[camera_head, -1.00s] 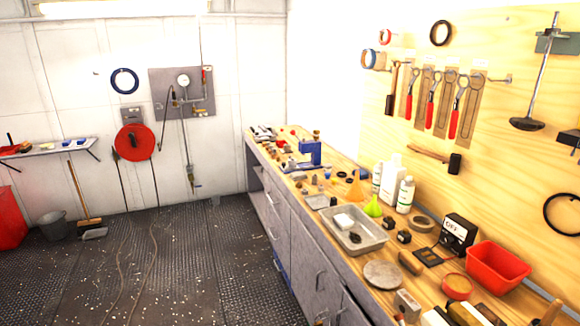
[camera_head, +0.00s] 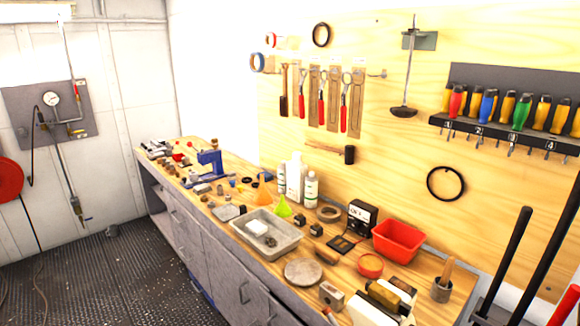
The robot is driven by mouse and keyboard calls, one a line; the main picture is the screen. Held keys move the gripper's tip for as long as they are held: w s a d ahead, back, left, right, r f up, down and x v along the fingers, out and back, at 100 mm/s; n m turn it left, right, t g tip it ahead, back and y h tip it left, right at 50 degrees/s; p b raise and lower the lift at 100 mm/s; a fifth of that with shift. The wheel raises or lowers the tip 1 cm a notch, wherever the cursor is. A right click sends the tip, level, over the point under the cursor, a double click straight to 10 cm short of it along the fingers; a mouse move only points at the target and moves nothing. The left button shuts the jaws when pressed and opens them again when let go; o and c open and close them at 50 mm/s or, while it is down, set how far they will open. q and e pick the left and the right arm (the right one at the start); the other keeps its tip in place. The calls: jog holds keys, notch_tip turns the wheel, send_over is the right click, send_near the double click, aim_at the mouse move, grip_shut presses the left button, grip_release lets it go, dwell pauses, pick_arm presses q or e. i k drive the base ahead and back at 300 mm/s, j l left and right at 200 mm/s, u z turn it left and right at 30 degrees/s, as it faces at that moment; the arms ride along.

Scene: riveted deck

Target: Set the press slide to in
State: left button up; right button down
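A blue press (camera_head: 209,166) stands on the wooden workbench (camera_head: 228,186) toward its far end, in the left-centre of the head view. It has an upright C-shaped frame and a low blue base reaching to the left. It is small in the view, and I cannot tell how its slide is set. Neither of my grippers is in view.
A screwdriver rack (camera_head: 480,132) hangs on the wall. Black handles (camera_head: 508,258) rise at the right.

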aim_at(194, 179)
jog(key=i+j+z, duration=0.35)
jog(key=j+z, duration=0.15)
jog(key=i+j+z, duration=0.1)
jog(key=j+z, duration=0.2)
jog(key=i+j+z, duration=0.15)
jog(key=j, duration=0.45)
jog(key=i+j+z, duration=0.2)
jog(key=j, duration=0.35)
jog(key=i+j+z, duration=0.1)
jog(key=j, duration=1)
jog(key=j+z, duration=0.1)
jog(key=j, duration=1)
